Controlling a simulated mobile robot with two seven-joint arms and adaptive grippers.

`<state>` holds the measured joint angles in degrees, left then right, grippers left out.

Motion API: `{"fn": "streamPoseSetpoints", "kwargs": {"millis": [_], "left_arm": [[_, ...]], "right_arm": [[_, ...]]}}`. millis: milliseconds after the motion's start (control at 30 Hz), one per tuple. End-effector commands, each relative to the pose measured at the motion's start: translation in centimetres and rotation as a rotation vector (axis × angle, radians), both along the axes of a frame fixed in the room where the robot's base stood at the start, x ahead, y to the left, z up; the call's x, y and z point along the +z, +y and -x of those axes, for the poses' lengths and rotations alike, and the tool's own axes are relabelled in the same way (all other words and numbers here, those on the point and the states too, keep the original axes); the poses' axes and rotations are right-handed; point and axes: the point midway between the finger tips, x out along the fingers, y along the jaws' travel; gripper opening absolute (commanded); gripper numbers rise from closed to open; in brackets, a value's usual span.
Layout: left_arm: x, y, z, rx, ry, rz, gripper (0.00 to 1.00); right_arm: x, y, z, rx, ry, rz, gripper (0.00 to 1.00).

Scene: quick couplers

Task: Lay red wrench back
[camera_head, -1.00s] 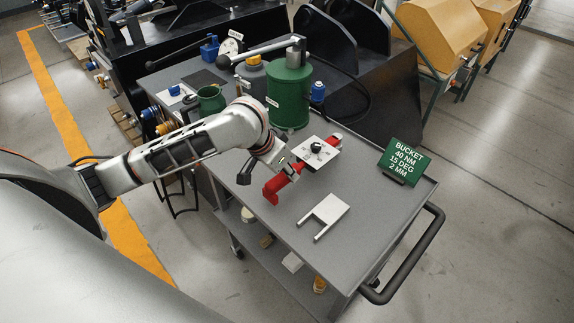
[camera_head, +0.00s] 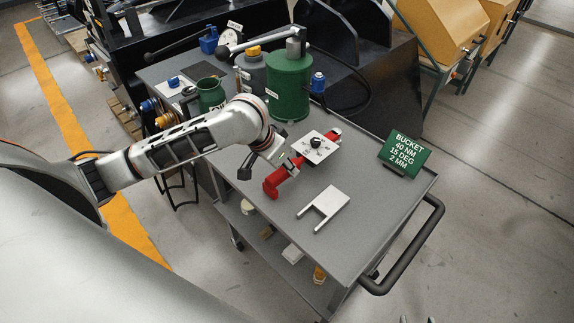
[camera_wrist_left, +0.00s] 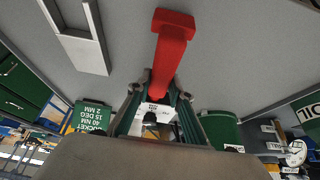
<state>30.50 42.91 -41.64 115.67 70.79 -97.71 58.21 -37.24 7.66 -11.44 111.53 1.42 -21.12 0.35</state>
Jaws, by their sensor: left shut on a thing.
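The red wrench (camera_head: 271,187) is at the middle of the grey cart top (camera_head: 372,215), its near end toward me. Its far part passes at or under a white square plate with a black knob (camera_head: 316,147); I cannot tell which. My left gripper (camera_head: 290,165) is shut on the red wrench, which also shows between the fingers in the left wrist view (camera_wrist_left: 172,50). I cannot tell whether the wrench rests on the cart or hangs just above it. My right gripper (camera_head: 417,320) shows only two dark fingertips, apart, at the bottom edge of the head view.
A white forked plate (camera_head: 335,202) lies near the wrench. A green canister (camera_head: 289,85), a green mug (camera_head: 210,95) and a blue-capped bottle (camera_head: 318,83) stand behind. A green sign (camera_head: 404,152) stands at the right edge. The cart's front right is bare; a black handle (camera_head: 410,255) sticks out.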

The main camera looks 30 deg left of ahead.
Motion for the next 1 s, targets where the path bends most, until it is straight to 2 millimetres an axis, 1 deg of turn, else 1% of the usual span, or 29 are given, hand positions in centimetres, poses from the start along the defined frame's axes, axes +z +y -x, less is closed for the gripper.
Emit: {"fn": "streamPoseSetpoints", "kwargs": {"millis": [133,167,200,233,533,667,767,1000], "left_arm": [[-0.1,0.0,-0.1,0.0,-0.004,0.001,0.0],[-0.1,0.0,-0.1,0.0,-0.004,0.001,0.25],[-0.1,0.0,-0.1,0.0,-0.004,0.001,0.36],[-0.1,0.0,-0.1,0.0,-0.004,0.001,0.4],[-0.4,0.0,0.1,0.0,0.004,-0.001,0.4],[0.3,0.1,0.3,-0.001,0.001,-0.001,0.4],[1.5,0.3,0.7,-0.001,-0.003,-0.001,0.4],[5.9,1.2,2.7,-0.002,-0.007,-0.003,0.4]], "right_arm": [[0.0,-0.1,0.0,-0.001,0.0,0.001,0.4],[0.0,-0.1,0.0,-0.001,0.0,0.001,0.4],[0.0,-0.1,0.0,-0.001,0.0,0.001,0.4],[0.0,-0.1,0.0,0.0,0.0,0.001,0.4],[-0.1,0.0,0.1,0.002,0.002,0.002,0.4],[-0.1,0.1,0.1,0.003,0.002,0.001,0.4],[-0.1,0.0,0.1,0.002,0.002,0.0,0.4],[0.0,0.0,0.1,0.001,0.001,0.001,0.4]]}}
